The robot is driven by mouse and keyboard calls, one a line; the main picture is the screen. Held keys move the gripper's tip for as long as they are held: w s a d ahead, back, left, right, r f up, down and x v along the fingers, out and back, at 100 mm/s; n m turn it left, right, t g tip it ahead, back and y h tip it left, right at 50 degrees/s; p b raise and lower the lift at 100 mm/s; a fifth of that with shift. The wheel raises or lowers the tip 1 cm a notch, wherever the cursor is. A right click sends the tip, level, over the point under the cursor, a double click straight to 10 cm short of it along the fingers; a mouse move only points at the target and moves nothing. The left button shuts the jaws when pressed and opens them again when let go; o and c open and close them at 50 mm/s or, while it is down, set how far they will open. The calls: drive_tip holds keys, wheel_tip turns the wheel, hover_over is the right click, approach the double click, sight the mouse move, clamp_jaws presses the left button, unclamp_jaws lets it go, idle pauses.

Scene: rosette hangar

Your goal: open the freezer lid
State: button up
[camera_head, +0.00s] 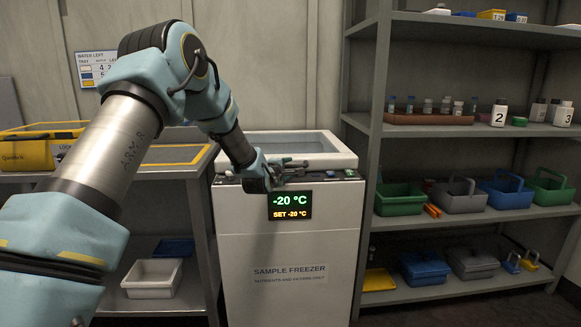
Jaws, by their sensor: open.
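The sample freezer (290,243) is a white chest in the middle of the view, with a green and amber display (290,205) reading -20 °C on its front. Its lid (327,143) has a white frame around a grey panel. The lid looks down flat on top, with a dark band under its front edge. My gripper (297,171) is open at the front edge of the lid, just above the display. No held object shows between the fingers. The gripper hides part of the lid's front edge, and I cannot tell whether it touches the lid.
A metal bench (172,172) with a yellow case (30,150) stands left of the freezer, a white bin (152,290) below. At the right, a grey shelf unit (470,131) holds bottles, caddies and trays. A wall is close behind the freezer.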

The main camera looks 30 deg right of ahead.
sight(290, 167)
drive_tip(key=shift+x, duration=1.65)
clamp_jaws()
drive_tip(key=shift+f, duration=0.1)
